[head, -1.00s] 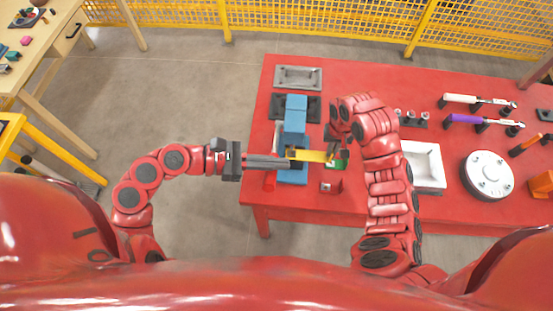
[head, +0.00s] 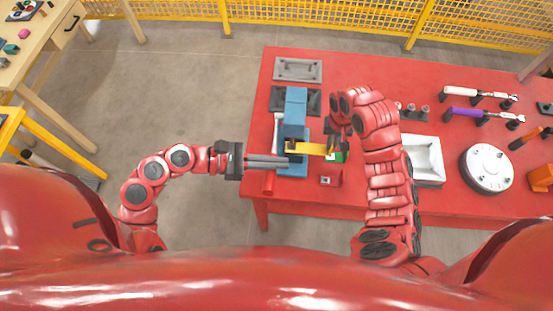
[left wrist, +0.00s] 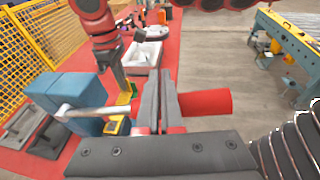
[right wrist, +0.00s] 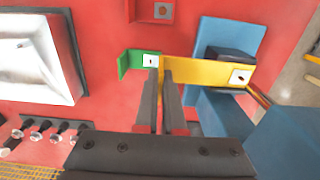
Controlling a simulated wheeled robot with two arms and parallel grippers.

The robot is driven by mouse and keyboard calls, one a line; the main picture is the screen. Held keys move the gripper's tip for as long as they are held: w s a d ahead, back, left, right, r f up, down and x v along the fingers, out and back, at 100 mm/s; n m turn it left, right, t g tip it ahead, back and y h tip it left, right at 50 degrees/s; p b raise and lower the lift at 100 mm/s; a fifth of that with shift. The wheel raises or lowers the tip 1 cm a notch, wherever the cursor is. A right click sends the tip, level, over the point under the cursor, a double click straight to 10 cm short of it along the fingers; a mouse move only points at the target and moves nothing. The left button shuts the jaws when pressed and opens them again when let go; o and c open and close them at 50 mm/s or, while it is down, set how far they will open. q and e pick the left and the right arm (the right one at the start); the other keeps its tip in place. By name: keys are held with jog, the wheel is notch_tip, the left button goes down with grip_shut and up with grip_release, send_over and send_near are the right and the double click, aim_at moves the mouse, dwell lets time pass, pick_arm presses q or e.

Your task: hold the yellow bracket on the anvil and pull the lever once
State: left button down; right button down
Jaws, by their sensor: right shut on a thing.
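The yellow bracket (head: 308,149) lies across the lower part of the blue press, over its anvil (head: 291,170); in the right wrist view its end with a white square (right wrist: 240,77) is over the blue body. My right gripper (right wrist: 165,72) is shut on the bracket's other end. The lever's grey rod (left wrist: 90,112) runs from the press toward a red grip (left wrist: 207,102). My left gripper (head: 286,162) has its fingers together, in front of the rod and grip in its wrist view. Whether it touches the lever is hidden.
A green piece (right wrist: 133,62) is beside the held bracket end. A white tray (head: 428,162) and a round white flange (head: 489,169) stand to the right on the red table (head: 350,72). A small red block (head: 331,176) is near the front edge.

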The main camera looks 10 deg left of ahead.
pick_arm(q)
jog(key=shift+f, duration=1.65)
jog(key=shift+r, duration=5.65)
jog(key=shift+s, duration=0.1)
